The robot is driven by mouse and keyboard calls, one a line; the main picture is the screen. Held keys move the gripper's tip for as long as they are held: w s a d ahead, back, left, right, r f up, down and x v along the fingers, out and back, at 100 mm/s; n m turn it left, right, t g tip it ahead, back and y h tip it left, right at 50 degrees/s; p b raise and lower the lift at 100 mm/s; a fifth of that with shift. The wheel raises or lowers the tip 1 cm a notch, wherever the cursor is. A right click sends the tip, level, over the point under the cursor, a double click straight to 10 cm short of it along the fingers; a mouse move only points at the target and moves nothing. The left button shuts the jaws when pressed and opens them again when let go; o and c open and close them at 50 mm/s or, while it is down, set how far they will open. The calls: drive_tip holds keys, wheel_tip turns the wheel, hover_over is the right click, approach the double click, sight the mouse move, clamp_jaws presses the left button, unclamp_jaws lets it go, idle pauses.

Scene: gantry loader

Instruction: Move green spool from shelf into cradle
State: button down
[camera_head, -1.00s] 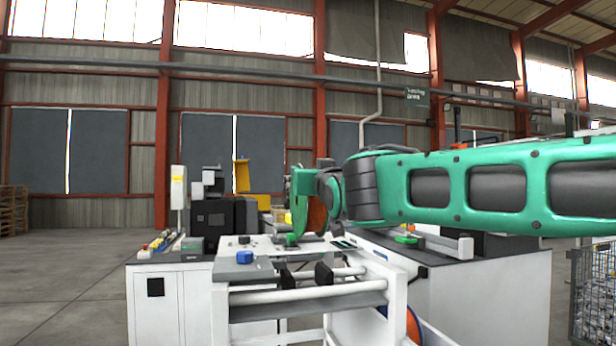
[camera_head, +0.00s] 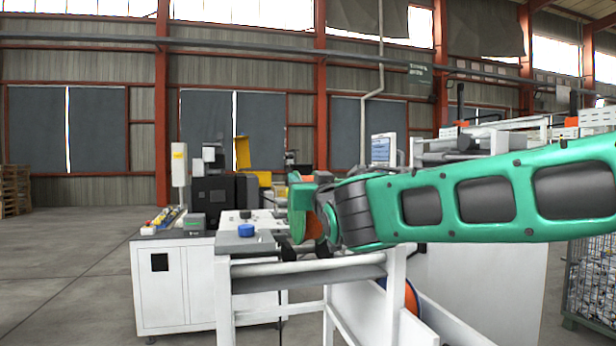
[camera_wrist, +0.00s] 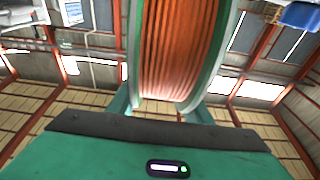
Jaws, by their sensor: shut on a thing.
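My gripper (camera_wrist: 162,106) is shut on the green spool (camera_wrist: 180,50), which has green flanges and copper-orange winding. In the wrist view the spool stands up between the two fingers, its upper part cut off by the frame. In the head view the spool (camera_head: 301,207) is held upright at my wrist, its right side hidden by my arm. The cradle appears to be the white stand (camera_head: 258,269) with rails and dark blocks (camera_head: 289,248). The spool is just above or behind these blocks; whether it touches them I cannot tell. My fingertips are hidden in the head view.
A blue knob-like piece (camera_head: 246,230) sits on the stand's left top. An orange wheel-like part (camera_head: 411,298) shows low inside the stand. A white cabinet (camera_head: 176,285) with dark machinery stands behind left. A wire cage (camera_head: 590,283) is at the right. Open floor lies left.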

drive_tip(key=shift+f, duration=1.8)
drive_tip(key=c, duration=0.8)
unclamp_jaws()
drive_tip(key=shift+c, duration=0.2)
drive_tip(key=shift+f, duration=0.15)
drive_tip(key=v, duration=1)
drive_tip(key=shift+s+d, duration=0.15)
drive_tip(key=shift+s, duration=0.15)
drive_tip(key=shift+f, duration=0.1)
